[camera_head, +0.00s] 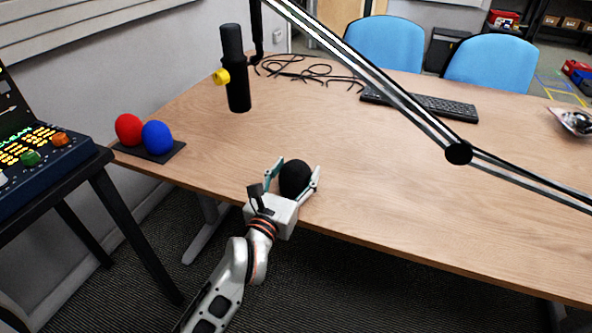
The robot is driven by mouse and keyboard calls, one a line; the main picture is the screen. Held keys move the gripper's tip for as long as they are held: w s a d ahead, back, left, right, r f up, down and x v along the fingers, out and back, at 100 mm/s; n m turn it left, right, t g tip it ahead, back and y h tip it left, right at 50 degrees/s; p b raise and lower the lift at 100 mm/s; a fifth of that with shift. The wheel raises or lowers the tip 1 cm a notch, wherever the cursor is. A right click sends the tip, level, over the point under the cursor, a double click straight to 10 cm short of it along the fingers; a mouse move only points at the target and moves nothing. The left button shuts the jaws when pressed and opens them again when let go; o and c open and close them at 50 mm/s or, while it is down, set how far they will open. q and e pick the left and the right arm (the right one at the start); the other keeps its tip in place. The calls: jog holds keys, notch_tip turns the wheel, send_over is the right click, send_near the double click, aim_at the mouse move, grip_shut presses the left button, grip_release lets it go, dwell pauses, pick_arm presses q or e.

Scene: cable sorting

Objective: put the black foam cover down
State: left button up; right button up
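The black foam cover (295,179) is a dark round ball between the two fingers of my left gripper (296,172). One finger lies along each side of it, and the gripper looks shut on it. The gripper is at the front edge of the wooden table (400,200), with the cover in front of the tabletop in the picture. I cannot tell whether the cover touches the table. My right gripper is not in view.
A red foam ball (129,129) and a blue one (158,137) sit on a dark pad at the left. A microphone (236,75) stands behind. A boom arm (400,95) crosses above the table. Cables (305,68) and a keyboard (430,105) lie at the back. The table's middle is clear.

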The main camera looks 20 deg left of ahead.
pick_arm(q)
jog(key=shift+r, duration=0.1)
jog(key=shift+r, duration=0.2)
jog(key=s+d+f+m+h, duration=0.1)
jog(key=s+f+m+h, duration=0.1)
jog(key=s+m, duration=1.4)
jog(key=s+d+f+m+g+h, duration=0.1)
jog(key=s+d+f+m+g, duration=0.1)
jog(key=s+f+m, duration=0.45)
jog(key=s+d+f+m+g+h, duration=0.1)
jog(key=s+f+m+g+h, duration=0.2)
jog(key=f+m, duration=0.6)
jog(key=s+a+f+m+g+y, duration=0.2)
jog(key=s+a+f+m+y, duration=0.2)
jog(key=m, duration=0.5)
notch_tip(320, 180, down, 3)
jog(key=s, duration=0.2)
jog(key=shift+s+a+r+g, duration=0.2)
jog(key=shift+s+a+g, duration=0.1)
jog(key=shift+a, duration=0.05)
